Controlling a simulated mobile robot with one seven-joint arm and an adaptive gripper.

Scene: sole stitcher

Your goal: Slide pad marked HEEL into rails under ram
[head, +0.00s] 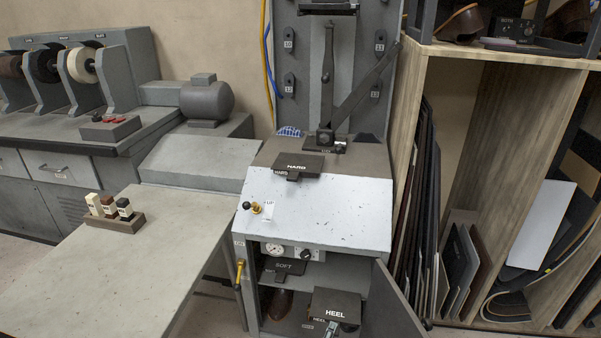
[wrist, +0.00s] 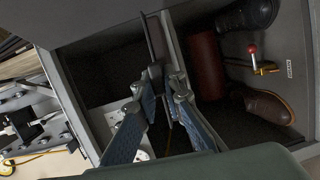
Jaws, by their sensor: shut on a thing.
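The dark pad marked HEEL (head: 336,304) is in front of the open lower cabinet in the head view, its label facing up. In the wrist view a dark plate, seen nearly edge-on (wrist: 154,38), extends beyond my gripper (wrist: 160,84). The blue-padded fingers are closed on its near end. In the head view only a small grey piece, apparently my gripper's tip (head: 331,329), shows at the pad's front tab.
A pad marked HARD (head: 303,165) lies on the machine's top. A pad marked SOFT (head: 285,266) is on the cabinet shelf. An open cabinet door (head: 398,303) stands right of the HEEL pad. Brown shoes (wrist: 268,106) and a red-knobbed lever (wrist: 254,58) are inside the cabinet.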

